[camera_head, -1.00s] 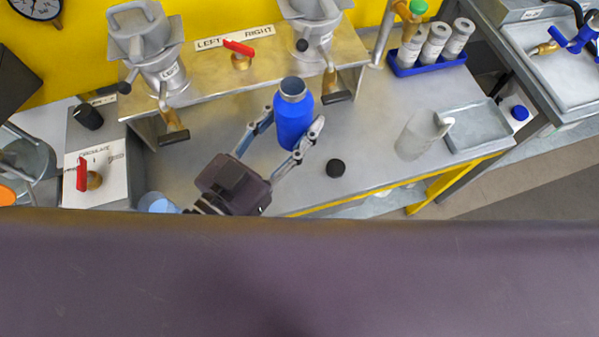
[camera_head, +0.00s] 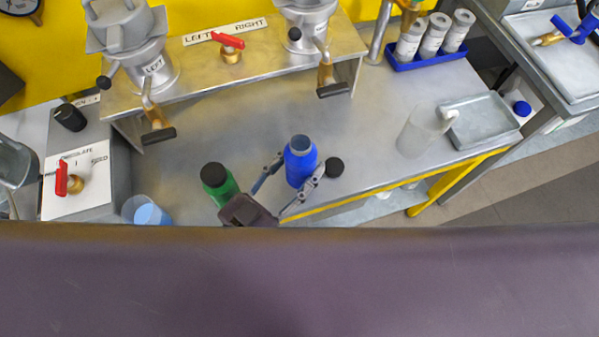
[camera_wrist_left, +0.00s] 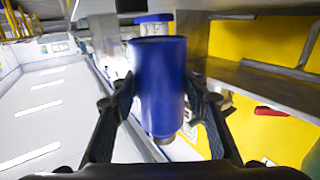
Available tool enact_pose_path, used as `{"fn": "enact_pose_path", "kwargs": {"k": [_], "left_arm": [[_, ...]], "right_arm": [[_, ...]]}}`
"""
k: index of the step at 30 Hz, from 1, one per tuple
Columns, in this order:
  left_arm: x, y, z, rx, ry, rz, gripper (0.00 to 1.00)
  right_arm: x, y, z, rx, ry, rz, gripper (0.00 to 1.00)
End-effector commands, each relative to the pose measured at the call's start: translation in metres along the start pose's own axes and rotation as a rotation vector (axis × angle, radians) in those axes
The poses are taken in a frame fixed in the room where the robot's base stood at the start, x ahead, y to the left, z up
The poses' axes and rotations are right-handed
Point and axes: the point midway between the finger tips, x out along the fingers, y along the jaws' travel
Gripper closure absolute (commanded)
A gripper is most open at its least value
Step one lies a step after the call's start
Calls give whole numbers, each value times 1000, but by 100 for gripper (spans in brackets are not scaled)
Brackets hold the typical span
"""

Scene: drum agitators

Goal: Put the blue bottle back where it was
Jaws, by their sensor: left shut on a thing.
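The blue bottle (camera_head: 300,164) is upright and uncapped near the table's front edge in the head view. My left gripper (camera_head: 297,176) is shut on it, one finger on each side. The bottle (camera_wrist_left: 160,90) also fills the middle of the left wrist view between the fingers (camera_wrist_left: 161,100). I cannot tell whether its base touches the table. A black cap (camera_head: 334,168) lies just right of the bottle, close to the right fingertip. My right gripper is not in view.
A green bottle (camera_head: 217,182) with a black cap stands left of my gripper. A clear jug (camera_head: 422,130) and a metal tray (camera_head: 484,121) are at the right. A raised shelf (camera_head: 230,75) with valves runs along the back. The table (camera_head: 375,112) is clear before the jug.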

Motion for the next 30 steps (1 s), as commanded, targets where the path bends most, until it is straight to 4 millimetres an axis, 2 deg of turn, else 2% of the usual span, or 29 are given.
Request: {"fn": "enact_pose_path", "kwargs": {"k": [5,9,12,25,26,30], "left_arm": [[0,0,14,0,1,0,91],[0,0,34,0,1,-1,91],[0,0,42,0,2,-1,91],[0,0,47,0,4,-1,91],[0,0,46,0,1,0,55],[0,0,46,0,1,0,41]], "right_arm": [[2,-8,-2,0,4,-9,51],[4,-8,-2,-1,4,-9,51],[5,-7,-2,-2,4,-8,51],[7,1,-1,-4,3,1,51],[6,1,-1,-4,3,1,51],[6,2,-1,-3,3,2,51]]}}
